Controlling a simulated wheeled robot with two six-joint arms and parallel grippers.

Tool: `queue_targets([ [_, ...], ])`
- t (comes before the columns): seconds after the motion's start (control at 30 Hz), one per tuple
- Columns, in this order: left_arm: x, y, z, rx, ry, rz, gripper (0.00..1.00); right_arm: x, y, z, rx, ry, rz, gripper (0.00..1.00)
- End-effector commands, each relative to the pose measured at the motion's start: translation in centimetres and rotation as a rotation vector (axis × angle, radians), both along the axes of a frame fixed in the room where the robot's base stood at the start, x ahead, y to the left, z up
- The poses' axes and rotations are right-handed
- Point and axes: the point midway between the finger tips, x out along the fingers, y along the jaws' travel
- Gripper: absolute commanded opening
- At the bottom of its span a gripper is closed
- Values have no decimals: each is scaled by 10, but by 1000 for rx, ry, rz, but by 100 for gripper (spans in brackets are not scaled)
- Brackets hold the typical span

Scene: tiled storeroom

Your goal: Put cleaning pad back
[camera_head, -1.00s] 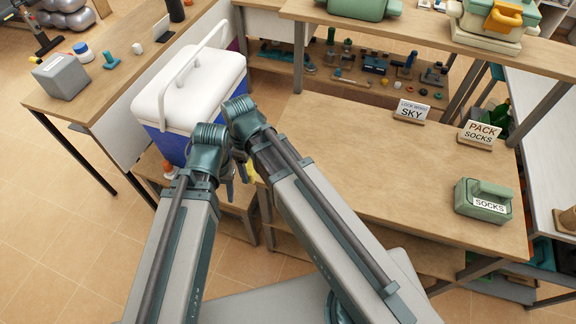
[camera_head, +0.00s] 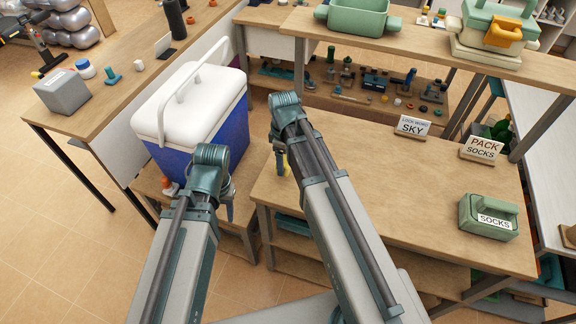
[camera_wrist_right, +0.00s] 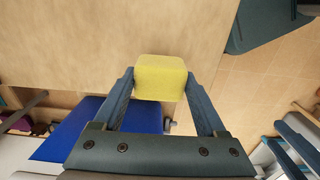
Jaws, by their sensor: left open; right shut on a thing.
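The yellow cleaning pad (camera_wrist_right: 160,78) is a small block held between the two fingertips of my right gripper (camera_wrist_right: 160,85) in the right wrist view. In the head view my right gripper (camera_head: 282,165) is at the left edge of the wooden table (camera_head: 360,180), mostly hidden behind its own wrist, with a little yellow showing. My left gripper (camera_head: 228,205) points down in front of the blue cooler; it is open, and its fingers are partly hidden by the arm.
A blue cooler with a white lid (camera_head: 190,105) stands on a low shelf to the left. The table carries a SKY sign (camera_head: 411,127), a PACK SOCKS sign (camera_head: 481,148) and a green SOCKS box (camera_head: 487,216). Its middle is clear.

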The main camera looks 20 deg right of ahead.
Motion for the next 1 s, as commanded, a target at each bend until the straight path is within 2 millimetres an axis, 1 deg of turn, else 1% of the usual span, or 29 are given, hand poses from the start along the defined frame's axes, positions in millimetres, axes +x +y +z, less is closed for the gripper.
queue_targets([
  [0.23,0,0,0,0,0,0,50,3,-5,-1,0,0,0,29],
  [0.37,0,0,-2,0,0,0,50,9,-15,-2,0,0,-2,29],
  [0.4,0,0,-10,0,0,0,50,8,-15,-11,0,0,0,29],
  [0.5,0,0,-26,0,0,0,50,8,-14,-26,0,0,0,29],
  [0.63,0,0,-39,0,0,0,50,8,-14,-39,0,0,0,29],
  [0.9,0,0,-36,0,0,0,50,8,-14,-36,0,0,0,29],
  [1.0,0,0,-39,0,0,0,50,8,-14,-39,0,0,0,29],
])
